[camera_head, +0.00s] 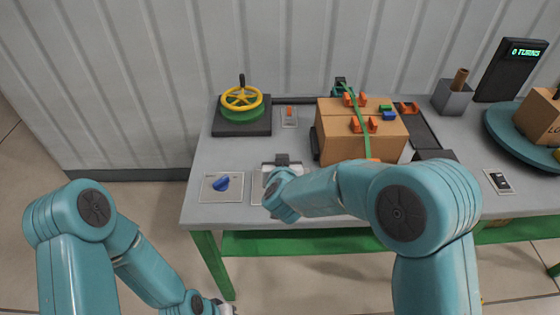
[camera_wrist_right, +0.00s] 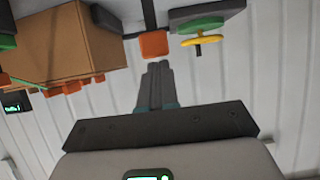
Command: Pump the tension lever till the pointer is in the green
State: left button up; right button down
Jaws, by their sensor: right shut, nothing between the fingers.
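An orange block on a dark stem (camera_wrist_right: 153,44) is just beyond my right fingertips in the right wrist view; it may be the lever's grip, but I cannot be sure. My right gripper (camera_wrist_right: 157,66) is shut and empty, its fingers together, pointing at the block; I cannot tell whether they touch. In the head view my right wrist hides most of a pale panel (camera_head: 258,187) at the table's front. I make out no pointer or green zone. Only a sliver of my left gripper (camera_head: 227,308) shows at the bottom edge, below the table.
A yellow handwheel (camera_head: 242,98) stands at the back left, near a small orange switch (camera_head: 289,111). A blue knob (camera_head: 221,184) is at the front left. A strapped cardboard box (camera_head: 335,145) stands right of centre. A turntable (camera_head: 505,130) and display (camera_head: 511,70) are far right.

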jog(key=v, duration=0.7)
jog(key=shift+d+r+b, duration=0.15)
jog(key=shift+r+b, duration=0.15)
jog(key=shift+b, duration=0.1)
jog(key=shift+s+r, duration=0.1)
jog(key=shift+s, duration=0.2)
jog(key=shift+w, duration=0.15)
dwell(0.4)
